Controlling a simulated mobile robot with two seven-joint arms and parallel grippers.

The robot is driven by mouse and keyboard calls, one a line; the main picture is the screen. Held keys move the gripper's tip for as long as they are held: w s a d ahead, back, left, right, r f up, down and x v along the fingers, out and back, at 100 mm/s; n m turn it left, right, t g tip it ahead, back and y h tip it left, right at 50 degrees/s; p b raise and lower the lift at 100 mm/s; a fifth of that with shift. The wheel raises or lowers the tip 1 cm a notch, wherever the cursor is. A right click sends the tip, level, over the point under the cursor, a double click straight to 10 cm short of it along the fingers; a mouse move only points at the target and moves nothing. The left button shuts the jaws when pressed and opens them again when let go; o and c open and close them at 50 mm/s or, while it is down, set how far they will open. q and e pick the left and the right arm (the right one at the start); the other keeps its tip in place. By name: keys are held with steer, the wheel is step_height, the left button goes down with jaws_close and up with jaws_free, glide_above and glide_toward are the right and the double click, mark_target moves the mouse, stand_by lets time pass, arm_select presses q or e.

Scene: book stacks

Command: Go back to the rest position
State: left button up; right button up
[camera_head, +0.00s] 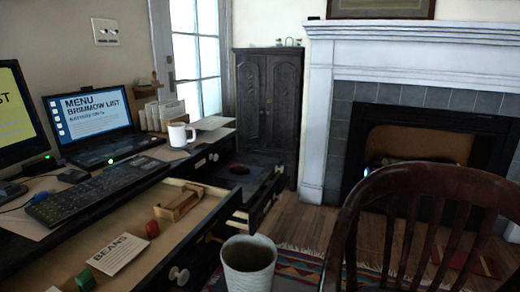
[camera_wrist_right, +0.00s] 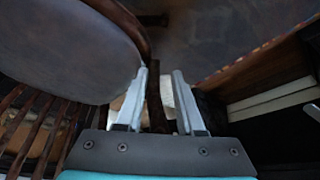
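My right gripper (camera_wrist_right: 160,74) shows in the right wrist view, with its two pale fingers apart. A dark upright bar and a pale patch show in the gap between the fingers; they look to lie beyond them, and I see nothing clearly gripped. A wooden chair (camera_wrist_right: 70,45) is close on the left of that view. Neither gripper shows in the head view, and my left gripper is out of sight.
In the head view, a chair (camera_head: 432,188) stands at right before the fireplace (camera_head: 315,120). A desk with an open drawer (camera_head: 150,255) fills the left. A pale ribbed container (camera_head: 248,268) is at bottom centre. Some floor (camera_head: 298,215) shows clear before the dark cabinet (camera_head: 268,115).

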arm_select(q)
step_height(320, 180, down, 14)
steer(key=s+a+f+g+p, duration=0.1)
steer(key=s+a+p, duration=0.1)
steer(key=p, duration=0.6)
arm_select(e)
step_height(320, 180, down, 14)
steer(key=s+d+f+g, duration=0.1)
steer(key=s+d, duration=0.1)
steer(key=d, duration=0.1)
arm_select(q)
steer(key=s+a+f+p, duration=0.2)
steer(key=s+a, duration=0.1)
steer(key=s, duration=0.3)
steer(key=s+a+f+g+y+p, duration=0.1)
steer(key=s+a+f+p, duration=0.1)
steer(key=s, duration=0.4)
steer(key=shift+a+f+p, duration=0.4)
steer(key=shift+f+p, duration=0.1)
steer(key=shift+p, duration=0.25)
arm_select(e)
steer(key=s+d+f, duration=0.2)
steer(key=s, duration=0.4)
steer(key=s+d+f+g+h, duration=0.1)
steer(key=s+d+f, duration=0.2)
steer(key=s, duration=0.3)
steer(key=shift+s, duration=0.15)
